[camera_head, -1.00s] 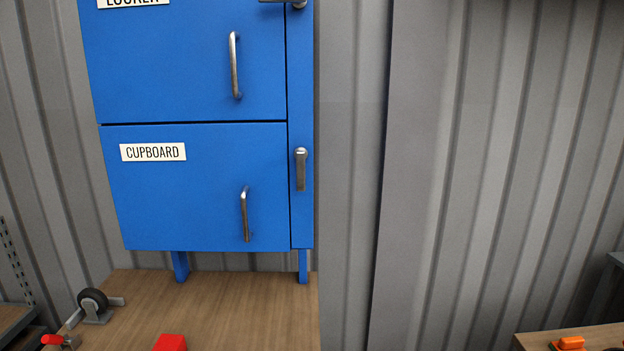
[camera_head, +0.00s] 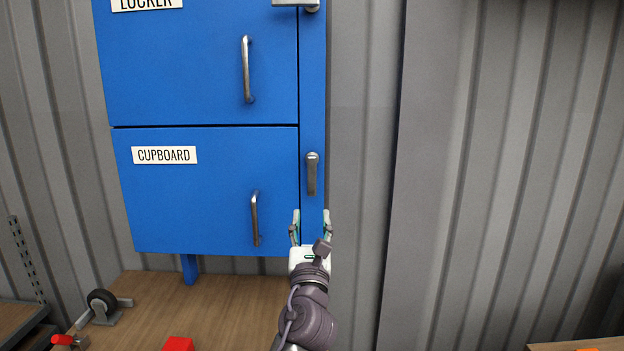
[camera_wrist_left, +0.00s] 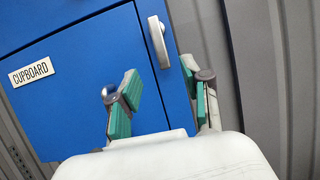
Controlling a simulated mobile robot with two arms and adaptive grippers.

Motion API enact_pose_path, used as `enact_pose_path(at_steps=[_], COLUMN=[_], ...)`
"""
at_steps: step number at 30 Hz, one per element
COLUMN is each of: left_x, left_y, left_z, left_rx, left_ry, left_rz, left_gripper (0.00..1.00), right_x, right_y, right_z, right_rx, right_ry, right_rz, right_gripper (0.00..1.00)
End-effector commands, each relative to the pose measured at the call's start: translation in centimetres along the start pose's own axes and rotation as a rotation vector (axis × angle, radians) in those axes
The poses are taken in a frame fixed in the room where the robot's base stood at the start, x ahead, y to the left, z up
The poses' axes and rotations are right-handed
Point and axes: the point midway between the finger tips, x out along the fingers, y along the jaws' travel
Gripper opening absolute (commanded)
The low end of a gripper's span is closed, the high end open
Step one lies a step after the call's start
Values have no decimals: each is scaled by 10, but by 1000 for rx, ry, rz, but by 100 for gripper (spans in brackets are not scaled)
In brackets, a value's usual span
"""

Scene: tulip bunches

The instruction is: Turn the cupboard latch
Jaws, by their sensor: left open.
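The blue cupboard (camera_head: 215,215) is the lower door of a blue cabinet, labelled CUPBOARD, and it is shut. Its grey latch (camera_head: 312,174) hangs straight down on the frame strip right of the door. My left gripper (camera_head: 311,222) is open and empty, just below the latch in the head view, with a finger to each side. In the left wrist view the latch (camera_wrist_left: 158,42) lies beyond the green-padded fingers (camera_wrist_left: 165,88), and they do not touch it. The right gripper is not in view.
The cupboard's bar handle (camera_head: 255,218) is left of my left gripper. The locker door (camera_head: 200,70) with its own handle is above. A wooden table (camera_head: 220,300) below holds a red block (camera_head: 178,344) and a caster wheel (camera_head: 102,303).

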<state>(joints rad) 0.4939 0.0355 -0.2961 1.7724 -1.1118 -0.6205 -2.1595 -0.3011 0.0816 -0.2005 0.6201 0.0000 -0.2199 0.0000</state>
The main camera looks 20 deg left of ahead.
Motion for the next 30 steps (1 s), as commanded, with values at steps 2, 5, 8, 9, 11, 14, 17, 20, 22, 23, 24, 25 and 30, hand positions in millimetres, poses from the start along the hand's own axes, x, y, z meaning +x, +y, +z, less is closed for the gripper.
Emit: enact_pose_path(at_steps=[2,5,8,9,11,14,17,20,22,23,24,25,30], left_x=[8,24,46,54,68,88,107,120,127,129,131,133,135], left_y=[0,0,1,0,0,0,1,0,1,1,1,0,0], left_z=[2,2,2,2,2,0,0,-1,-2,-2,-2,-2,-2], left_rx=[6,5,3,3,1,1,1,1,0,0,0,0,-1], left_ry=[-2,0,1,2,2,3,3,3,3,4,3,3,4], left_rz=[2,3,3,2,3,2,3,2,2,2,1,1,0], left_gripper=[48,48,48,48,48,48,48,48,48,48,48,48,48], right_x=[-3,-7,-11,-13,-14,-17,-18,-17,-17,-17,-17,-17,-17], right_y=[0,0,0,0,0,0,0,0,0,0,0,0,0], right_z=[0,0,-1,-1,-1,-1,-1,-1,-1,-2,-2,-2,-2], right_rx=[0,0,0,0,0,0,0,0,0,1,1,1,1], right_ry=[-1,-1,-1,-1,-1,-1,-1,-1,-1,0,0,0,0], right_rz=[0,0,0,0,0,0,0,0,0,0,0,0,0], right_gripper=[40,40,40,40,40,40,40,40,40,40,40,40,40])
